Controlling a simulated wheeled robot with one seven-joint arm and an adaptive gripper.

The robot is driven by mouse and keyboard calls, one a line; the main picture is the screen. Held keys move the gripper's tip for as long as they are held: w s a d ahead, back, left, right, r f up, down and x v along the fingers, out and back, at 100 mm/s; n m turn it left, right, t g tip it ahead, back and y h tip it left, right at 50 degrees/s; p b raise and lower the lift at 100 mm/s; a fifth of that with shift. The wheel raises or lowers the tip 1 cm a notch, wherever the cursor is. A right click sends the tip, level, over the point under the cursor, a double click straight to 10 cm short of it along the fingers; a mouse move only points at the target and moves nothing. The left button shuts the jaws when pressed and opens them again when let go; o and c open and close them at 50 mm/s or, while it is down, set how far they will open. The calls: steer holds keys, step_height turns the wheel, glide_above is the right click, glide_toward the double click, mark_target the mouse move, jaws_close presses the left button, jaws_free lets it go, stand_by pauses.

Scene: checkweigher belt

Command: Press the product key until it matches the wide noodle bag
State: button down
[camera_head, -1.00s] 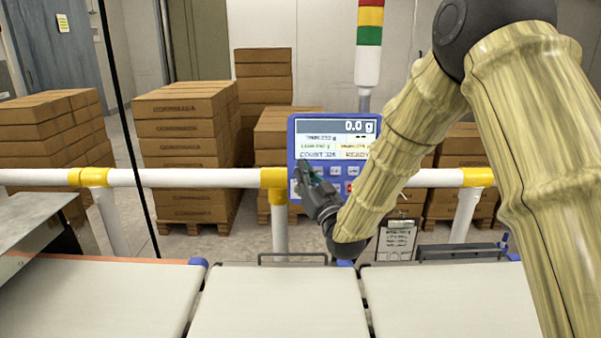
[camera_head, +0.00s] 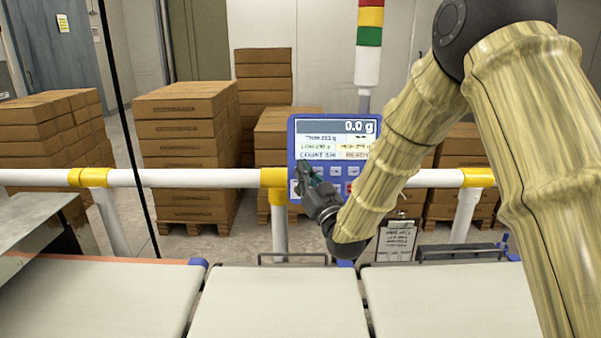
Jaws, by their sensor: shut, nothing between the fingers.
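The blue control panel (camera_head: 292,140) stands behind the belts. Its screen (camera_head: 335,140) reads 0.0 g at the top, with smaller lines below including COUNT and READY; the product line is too small to read surely. A row of small keys (camera_head: 353,171) shows below the screen. My gripper (camera_head: 304,170) is shut and empty at the panel's lower left, over the key area. It hides the left keys, and I cannot tell whether it touches one. No noodle bag shows in this view.
Three pale belt sections (camera_head: 278,300) run across the front and are bare. A white rail (camera_head: 190,178) with yellow joints crosses behind them. A clipboard (camera_head: 396,242) hangs right of the panel. Stacked cartons (camera_head: 180,150) and a signal tower (camera_head: 368,50) stand behind.

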steer(key=shift+w, duration=0.1)
steer(key=shift+w+f+b, duration=0.1)
steer(key=shift+w+b, duration=0.2)
steer(key=shift+w, duration=0.05)
steer(key=shift+w+f, duration=0.1)
steer(key=shift+w, duration=0.25)
stand_by(0.9)
steer(key=shift+s+b, duration=0.1)
steer(key=shift+b, duration=0.2)
steer(key=shift+s+r, duration=0.25)
steer(key=shift+s, duration=0.45)
steer(key=shift+s, duration=0.1)
steer(key=shift+s+r, duration=0.2)
steer(key=shift+s, duration=0.55)
steer(key=shift+s+r, duration=0.25)
steer(key=shift+s, duration=0.55)
steer(key=shift+s+r, duration=0.2)
steer(key=shift+s, duration=0.55)
steer(key=shift+d, duration=0.1)
